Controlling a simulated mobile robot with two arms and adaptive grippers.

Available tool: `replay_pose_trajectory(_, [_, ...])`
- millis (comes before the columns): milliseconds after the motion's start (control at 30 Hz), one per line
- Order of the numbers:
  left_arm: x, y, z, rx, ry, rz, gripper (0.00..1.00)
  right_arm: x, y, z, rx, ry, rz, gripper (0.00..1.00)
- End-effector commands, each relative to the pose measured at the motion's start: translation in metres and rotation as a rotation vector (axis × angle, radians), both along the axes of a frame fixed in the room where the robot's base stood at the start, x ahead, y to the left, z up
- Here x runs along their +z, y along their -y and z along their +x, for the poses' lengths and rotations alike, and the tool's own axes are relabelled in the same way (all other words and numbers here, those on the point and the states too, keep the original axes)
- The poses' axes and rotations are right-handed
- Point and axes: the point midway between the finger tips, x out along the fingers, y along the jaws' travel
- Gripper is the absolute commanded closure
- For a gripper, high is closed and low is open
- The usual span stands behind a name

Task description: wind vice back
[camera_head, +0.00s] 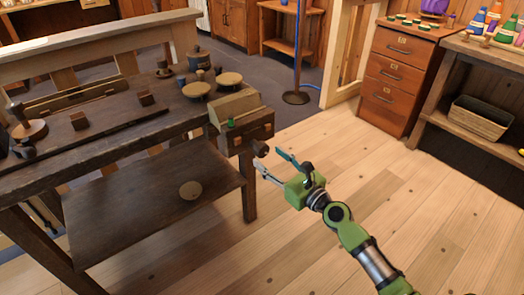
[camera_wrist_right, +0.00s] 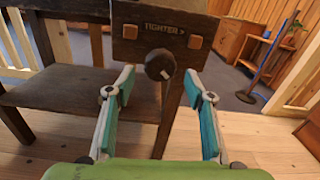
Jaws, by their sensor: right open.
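The wooden vice (camera_head: 246,127) sits at the right end of the dark workbench. In the right wrist view its dark front jaw (camera_wrist_right: 205,30) bears the word "TIGHTER" with an arrow to the right. A dark round knob (camera_wrist_right: 160,64) with a pale mark stands out below the word; it also shows in the head view (camera_head: 260,148). My right gripper (camera_head: 269,157) is open and empty, facing the knob. In the wrist view the knob appears between the open fingertips (camera_wrist_right: 160,80); contact is not visible. My left gripper is not in view.
The workbench (camera_head: 95,140) holds round-topped spools (camera_head: 229,78), small blocks (camera_head: 79,120) and a green piece (camera_head: 231,122) by the vice. A drawer cabinet (camera_head: 395,75) stands at right. The wooden floor (camera_head: 400,190) is clear.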

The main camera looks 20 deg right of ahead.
Motion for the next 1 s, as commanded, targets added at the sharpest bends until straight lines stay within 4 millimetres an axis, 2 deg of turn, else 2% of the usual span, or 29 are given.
replay_pose_trajectory(100, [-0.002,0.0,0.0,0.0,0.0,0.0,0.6,0.0,-0.007,0.021,0.0,0.002,0.001,0.51])
replay_pose_trajectory(300, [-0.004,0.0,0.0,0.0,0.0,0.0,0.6,-0.001,-0.014,0.04,0.0,0.0,-0.002,0.51])
replay_pose_trajectory(667, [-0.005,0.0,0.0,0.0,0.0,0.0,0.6,-0.001,-0.016,0.044,0.0,-0.001,-0.001,0.51])
replay_pose_trajectory(800, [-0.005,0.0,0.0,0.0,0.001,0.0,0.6,-0.001,-0.016,0.044,0.0,-0.001,-0.001,0.87])
replay_pose_trajectory(833, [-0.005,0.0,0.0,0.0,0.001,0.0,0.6,-0.001,-0.016,0.044,0.0,-0.001,-0.001,0.9])
replay_pose_trajectory(1000, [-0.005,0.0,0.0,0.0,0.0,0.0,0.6,-0.001,-0.016,0.044,0.0,0.0,-0.004,0.9])
